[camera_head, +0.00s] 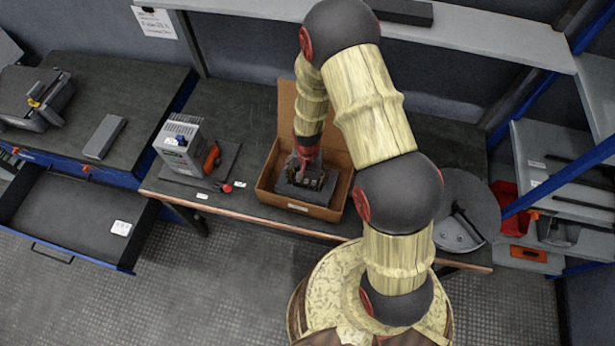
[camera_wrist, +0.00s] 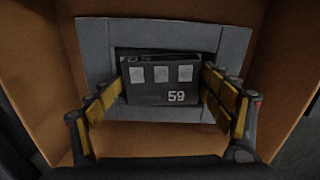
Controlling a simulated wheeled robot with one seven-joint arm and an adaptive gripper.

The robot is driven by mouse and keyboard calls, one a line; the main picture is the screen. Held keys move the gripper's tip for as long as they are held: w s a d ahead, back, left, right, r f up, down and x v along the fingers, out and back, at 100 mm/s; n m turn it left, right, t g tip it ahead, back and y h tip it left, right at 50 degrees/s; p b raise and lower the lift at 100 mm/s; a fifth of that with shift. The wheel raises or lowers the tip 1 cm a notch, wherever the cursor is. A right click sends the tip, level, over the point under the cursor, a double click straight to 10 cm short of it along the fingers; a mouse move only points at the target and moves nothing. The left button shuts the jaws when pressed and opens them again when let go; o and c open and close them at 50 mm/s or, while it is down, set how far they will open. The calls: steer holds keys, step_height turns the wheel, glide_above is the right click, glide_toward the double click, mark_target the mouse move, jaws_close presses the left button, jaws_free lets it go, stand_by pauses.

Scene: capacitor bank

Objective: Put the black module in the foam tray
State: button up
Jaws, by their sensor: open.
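The black module (camera_wrist: 160,82), marked 59 with three pale squares on its face, sits in the opening of the grey foam tray (camera_wrist: 150,31) in the wrist view. The foam tray lies inside an open cardboard box (camera_head: 318,212) on the workbench. My gripper (camera_wrist: 164,106) is open, with one yellow-padded finger on each side of the module. Whether the fingers touch its sides I cannot tell. In the head view my gripper (camera_head: 306,172) reaches down into the box and partly hides the tray and module.
A grey device with an orange handle (camera_head: 185,148) stands on a dark plate left of the box. A red knob (camera_head: 227,188) lies near the bench edge. A round grey disc (camera_head: 466,198) is at the right. An open drawer (camera_head: 75,210) juts out at the left. A shelf (camera_head: 490,35) runs above the bench.

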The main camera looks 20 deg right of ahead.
stand_by(0.3)
step_height(320, 180, up, 13)
steer(key=p, duration=0.2)
step_height(320, 180, up, 13)
steer(key=n+t, duration=0.1)
steer(key=n, duration=0.1)
glide_above(307, 178)
steer(key=s+r+n+t, duration=0.15)
steer(key=s+r, duration=0.25)
steer(key=r, duration=0.7)
steer(key=s+r+n+t, duration=0.3)
steer(key=s+r, duration=0.9)
steer(key=s, duration=0.2)
steer(key=shift+s, duration=0.25)
steer(key=shift+d, duration=0.1)
